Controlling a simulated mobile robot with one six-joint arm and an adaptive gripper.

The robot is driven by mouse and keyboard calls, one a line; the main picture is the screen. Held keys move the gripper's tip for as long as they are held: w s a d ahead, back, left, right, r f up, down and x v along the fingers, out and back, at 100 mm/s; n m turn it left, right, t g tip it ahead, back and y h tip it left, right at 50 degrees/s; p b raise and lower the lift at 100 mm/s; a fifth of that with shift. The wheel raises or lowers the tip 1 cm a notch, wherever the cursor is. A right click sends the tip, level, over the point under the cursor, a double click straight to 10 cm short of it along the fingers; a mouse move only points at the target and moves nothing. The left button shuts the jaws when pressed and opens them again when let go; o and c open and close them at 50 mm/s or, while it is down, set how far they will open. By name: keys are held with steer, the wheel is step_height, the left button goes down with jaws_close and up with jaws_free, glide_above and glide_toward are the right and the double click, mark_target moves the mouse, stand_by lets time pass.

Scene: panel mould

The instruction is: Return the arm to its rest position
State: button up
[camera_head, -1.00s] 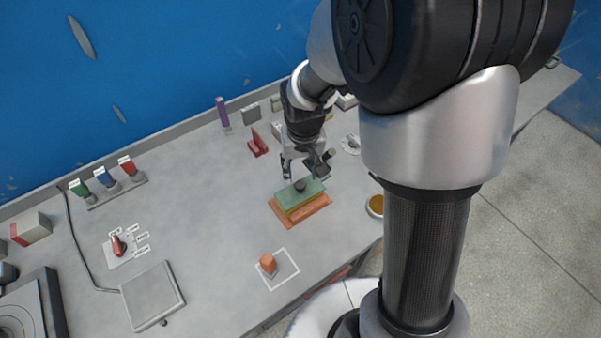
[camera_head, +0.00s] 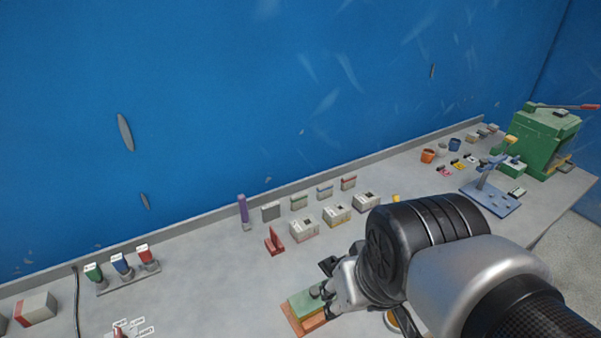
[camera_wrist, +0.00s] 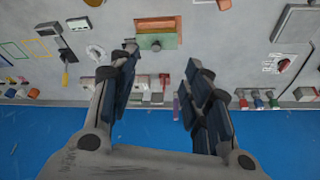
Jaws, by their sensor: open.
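My gripper (camera_wrist: 162,60) is open and empty in the wrist view, its two dark fingers apart with bench and blue wall showing between them. The wrist view looks over the bench from above, with the picture upside down. A green block (camera_wrist: 157,42) on an orange base (camera_wrist: 155,24) lies beyond the fingertips, apart from them. In the head view my arm folds across the lower right, and the gripper (camera_head: 326,280) partly hides the green block (camera_head: 302,303) on its orange base (camera_head: 292,318).
A grey bench (camera_head: 215,285) runs along the blue wall (camera_head: 230,90). It bears a red stand (camera_head: 274,241), a purple cylinder (camera_head: 243,211), several small boxes, a blue fixture (camera_head: 490,198) and a green press (camera_head: 545,143) at the far right. Open air lies above the bench.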

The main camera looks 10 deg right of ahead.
steer(key=s, duration=0.3)
steer(key=shift+r, duration=0.2)
step_height(320, 180, down, 2)
steer(key=shift+b, duration=1)
